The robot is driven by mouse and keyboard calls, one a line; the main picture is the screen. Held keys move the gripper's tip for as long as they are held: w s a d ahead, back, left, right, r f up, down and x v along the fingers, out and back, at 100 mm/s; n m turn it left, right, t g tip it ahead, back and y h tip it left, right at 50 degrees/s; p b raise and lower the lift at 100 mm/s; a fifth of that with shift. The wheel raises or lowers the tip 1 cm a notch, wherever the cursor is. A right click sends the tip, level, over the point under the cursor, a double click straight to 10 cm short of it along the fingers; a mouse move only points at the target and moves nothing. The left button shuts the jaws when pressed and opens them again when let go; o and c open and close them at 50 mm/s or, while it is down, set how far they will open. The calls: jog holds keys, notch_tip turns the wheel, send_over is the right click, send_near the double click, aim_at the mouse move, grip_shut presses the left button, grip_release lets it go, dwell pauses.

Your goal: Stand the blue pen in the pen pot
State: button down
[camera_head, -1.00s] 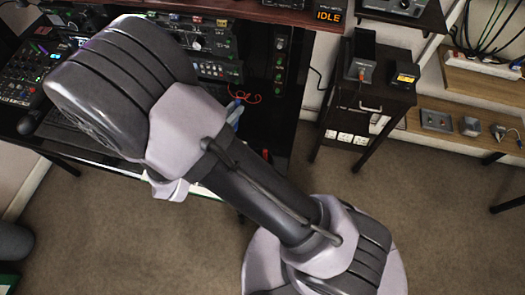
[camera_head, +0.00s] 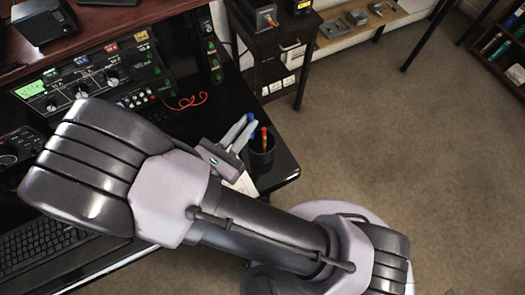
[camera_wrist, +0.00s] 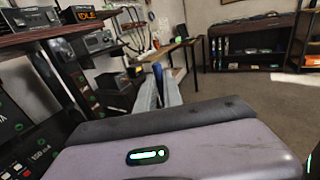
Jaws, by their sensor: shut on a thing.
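My gripper (camera_head: 238,134) is beside the dark pen pot (camera_head: 262,160), which stands near the right end of the black desk. In the wrist view my gripper's pale fingers (camera_wrist: 159,94) are closed around the blue pen (camera_wrist: 157,72), whose blue end shows above and between them. In the head view a bit of blue (camera_head: 250,117) shows at the fingertips, just left of and above the pot. The pot holds slim orange and yellow items (camera_head: 264,138). The pen's lower end is hidden by my gripper and arm.
A white paper or pad (camera_head: 243,184) lies beside the pot, partly under my arm. A red cable (camera_head: 187,102) and rack gear with knobs (camera_head: 90,80) are to the left. The desk's right edge (camera_head: 292,172) is close to the pot.

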notch_tip(320, 180, down, 10)
jog(key=b, duration=0.5)
jog(key=c, duration=1.8)
grip_release()
jog(key=shift+w, duration=0.1)
jog(key=shift+o, duration=0.2)
jog(key=shift+r, duration=0.1)
